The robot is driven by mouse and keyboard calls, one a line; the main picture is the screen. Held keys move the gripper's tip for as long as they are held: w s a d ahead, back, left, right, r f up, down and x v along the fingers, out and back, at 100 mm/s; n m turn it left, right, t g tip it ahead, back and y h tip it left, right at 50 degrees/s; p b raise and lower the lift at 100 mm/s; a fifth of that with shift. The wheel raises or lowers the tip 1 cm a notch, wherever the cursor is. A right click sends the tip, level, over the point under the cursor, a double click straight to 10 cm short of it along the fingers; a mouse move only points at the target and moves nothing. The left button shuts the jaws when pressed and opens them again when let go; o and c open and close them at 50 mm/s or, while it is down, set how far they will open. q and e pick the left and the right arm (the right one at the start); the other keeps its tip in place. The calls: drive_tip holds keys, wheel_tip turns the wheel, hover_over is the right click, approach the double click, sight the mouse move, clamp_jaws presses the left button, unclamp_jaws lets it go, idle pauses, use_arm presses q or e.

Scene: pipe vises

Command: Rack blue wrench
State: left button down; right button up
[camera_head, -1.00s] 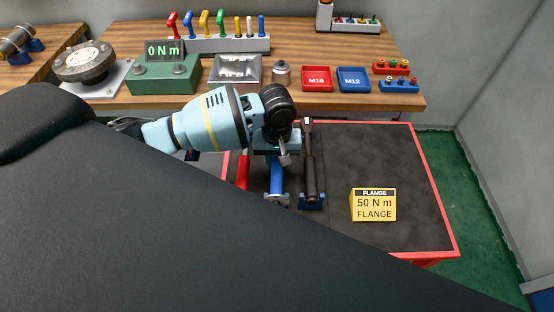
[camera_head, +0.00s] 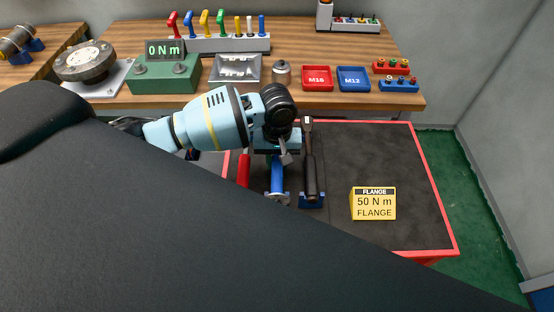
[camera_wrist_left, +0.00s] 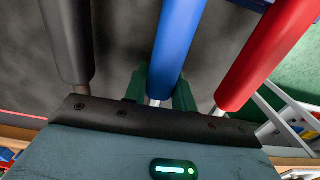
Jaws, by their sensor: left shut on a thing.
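The blue wrench (camera_head: 277,177) lies on the dark mat between a red-handled tool and a black-handled tool. Its lower end is at a blue rack cradle. My left gripper (camera_head: 284,150) is over its upper part, mostly hidden by the wrist in the head view. In the left wrist view the green fingers (camera_wrist_left: 166,90) are shut on the blue handle (camera_wrist_left: 180,42), one on each side. My right gripper is not in view.
The red-handled tool (camera_head: 244,170) and black-handled tool (camera_head: 310,178) lie close on either side. A yellow flange sign (camera_head: 373,204) stands on the red-edged mat (camera_head: 425,170). Behind is a wooden bench with red (camera_head: 317,78) and blue (camera_head: 353,79) trays and a torque readout (camera_head: 165,74).

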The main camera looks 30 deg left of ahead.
use_arm(q)
drive_tip(key=shift+s+f, duration=0.2)
drive_tip(key=shift+f, duration=0.2)
idle(0.8)
drive_tip(key=c, duration=1.5)
unclamp_jaws()
drive_tip(key=o, duration=0.4)
drive_tip(key=shift+w+r, duration=0.1)
drive_tip(key=shift+o, duration=0.2)
drive_tip(key=shift+r, duration=0.1)
drive_tip(key=shift+w+r, duration=0.1)
drive_tip(key=shift+r, duration=3.8)
